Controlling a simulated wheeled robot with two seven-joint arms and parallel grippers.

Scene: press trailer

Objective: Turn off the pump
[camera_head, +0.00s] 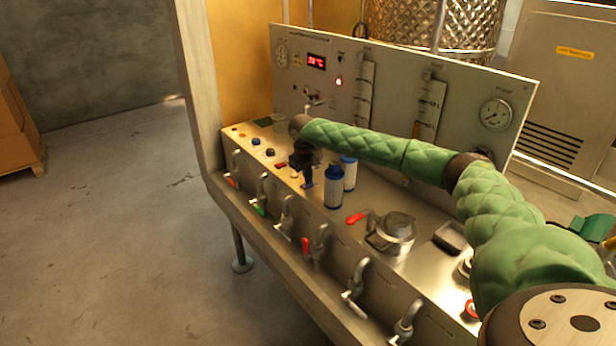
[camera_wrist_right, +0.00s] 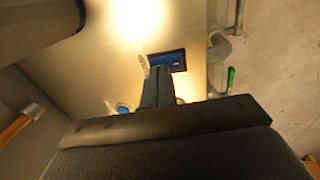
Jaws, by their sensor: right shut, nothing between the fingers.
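My right gripper (camera_head: 307,181) is shut and empty, pointing down at the panel top (camera_head: 405,283), left of the blue-and-white cylinders. In the right wrist view its closed fingers (camera_wrist_right: 158,88) are close to a dark-framed blue switch (camera_wrist_right: 167,60) with a small label beside it. The fingers partly overlap the switch, and I cannot tell whether they touch it. I cannot read the label or tell the switch's position. In the head view a small red switch (camera_head: 281,165) lies just left of the gripper. My left gripper is not in view.
Two blue-and-white cylinders (camera_head: 333,187) stand close to the right of the gripper. A lidded metal pot (camera_head: 391,233) stands farther right. Several lever taps (camera_head: 287,215) line the front edge. Behind rises an upright panel with a red display (camera_head: 317,62) and a gauge (camera_head: 495,113).

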